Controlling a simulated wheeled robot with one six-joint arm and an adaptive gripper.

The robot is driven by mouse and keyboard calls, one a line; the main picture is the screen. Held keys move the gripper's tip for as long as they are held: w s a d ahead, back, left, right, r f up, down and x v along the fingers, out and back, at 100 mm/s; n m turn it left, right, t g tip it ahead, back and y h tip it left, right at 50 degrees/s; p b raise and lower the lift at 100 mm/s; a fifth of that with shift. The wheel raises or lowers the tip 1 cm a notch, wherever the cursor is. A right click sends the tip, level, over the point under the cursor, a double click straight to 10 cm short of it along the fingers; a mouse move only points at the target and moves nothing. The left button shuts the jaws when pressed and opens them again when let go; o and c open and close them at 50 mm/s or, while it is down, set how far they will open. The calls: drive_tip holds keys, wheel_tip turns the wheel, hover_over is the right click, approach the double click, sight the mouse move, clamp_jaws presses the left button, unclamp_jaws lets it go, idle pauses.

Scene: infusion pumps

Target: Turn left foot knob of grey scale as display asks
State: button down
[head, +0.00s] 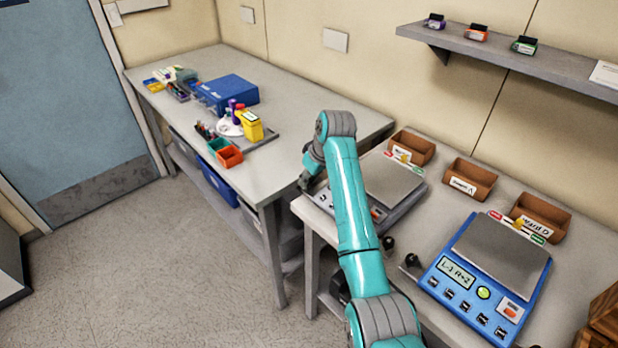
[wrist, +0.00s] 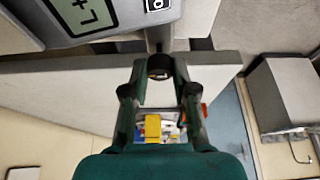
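The grey scale (head: 392,182) stands on the right-hand bench, partly hidden behind my arm. Its display (wrist: 80,14) shows at the top of the wrist view and reads "L+"; the rest is cut off. Its left foot knob (wrist: 160,66), dark and round, sticks out below the scale body in the wrist view. My gripper (wrist: 160,72) has its two fingertips on either side of this knob, apparently touching it. In the head view my gripper (head: 308,180) is at the scale's left front corner, and the knob is hidden there. The grey scale's right foot knob (head: 387,243) is visible beside my arm.
A blue scale (head: 478,290) with display "L-1 R+2" stands to the right, its left foot knob (head: 411,261) close to my arm. Brown bins (head: 470,180) line the back. A long bench (head: 300,115) with supplies stands left, near my gripper. The floor (head: 160,260) is clear.

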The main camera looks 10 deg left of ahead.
drive_tip(key=shift+m, duration=0.3)
drive_tip(key=m+t+h, duration=0.1)
drive_tip(key=m, duration=0.2)
drive_tip(key=shift+s+a+m, duration=0.1)
drive_tip(key=shift+m, duration=0.2)
drive_tip(key=shift+m+t+h, duration=0.3)
drive_tip(key=shift+m+h, duration=0.7)
drive_tip(key=shift+m, duration=1.2)
drive_tip(key=c, duration=0.9)
unclamp_jaws()
drive_tip(key=v, duration=1.2)
